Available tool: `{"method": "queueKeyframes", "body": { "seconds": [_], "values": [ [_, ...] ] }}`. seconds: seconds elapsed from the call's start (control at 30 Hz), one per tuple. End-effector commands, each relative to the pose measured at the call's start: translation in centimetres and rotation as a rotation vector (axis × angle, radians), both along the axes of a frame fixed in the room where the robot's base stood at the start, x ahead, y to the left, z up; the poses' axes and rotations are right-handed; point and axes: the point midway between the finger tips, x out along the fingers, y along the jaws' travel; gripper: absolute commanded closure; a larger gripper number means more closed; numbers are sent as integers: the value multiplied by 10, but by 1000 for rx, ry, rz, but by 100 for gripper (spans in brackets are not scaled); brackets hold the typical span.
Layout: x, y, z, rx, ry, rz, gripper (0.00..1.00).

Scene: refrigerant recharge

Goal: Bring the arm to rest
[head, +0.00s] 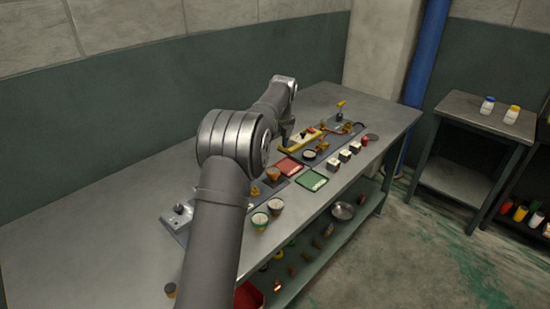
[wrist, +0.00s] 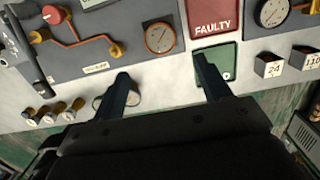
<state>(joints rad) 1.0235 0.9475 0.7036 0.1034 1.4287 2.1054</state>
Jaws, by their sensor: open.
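My gripper (wrist: 163,76) is open in the wrist view, with two dark fingers apart and nothing between them. It is above the front part of the metal workbench (head: 120,220). The right fingertip overlaps the green tray (wrist: 228,55) in the picture; I cannot tell the height between them. The left fingertip is in front of bare bench near a round item that it partly hides. In the head view my arm reaches from the bottom over the bench, and its bend hides part of the bench; the fingers are hard to make out there.
A red tray marked FAULTY (wrist: 212,18), an orange-faced gauge (wrist: 160,38) and a white-faced gauge (wrist: 272,12) are close by. A panel with copper pipe and a red knob (wrist: 53,14) is at left. White number blocks (wrist: 268,66) stand right. A side table (head: 480,118) holds two bottles.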

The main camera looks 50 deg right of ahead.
Motion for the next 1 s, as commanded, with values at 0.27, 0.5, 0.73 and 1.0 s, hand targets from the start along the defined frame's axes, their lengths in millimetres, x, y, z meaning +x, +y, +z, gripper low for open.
{"method": "queueKeyframes", "body": {
  "seconds": [0.27, 0.5, 0.73, 1.0],
  "values": [
    [-2, 0, 15, 0, 0, 0, 30],
    [-2, 0, 15, 0, 0, 0, 30],
    [0, 0, -3, 2, 1, 0, 30],
    [6, 0, -54, 3, 1, 0, 30]
  ]
}}
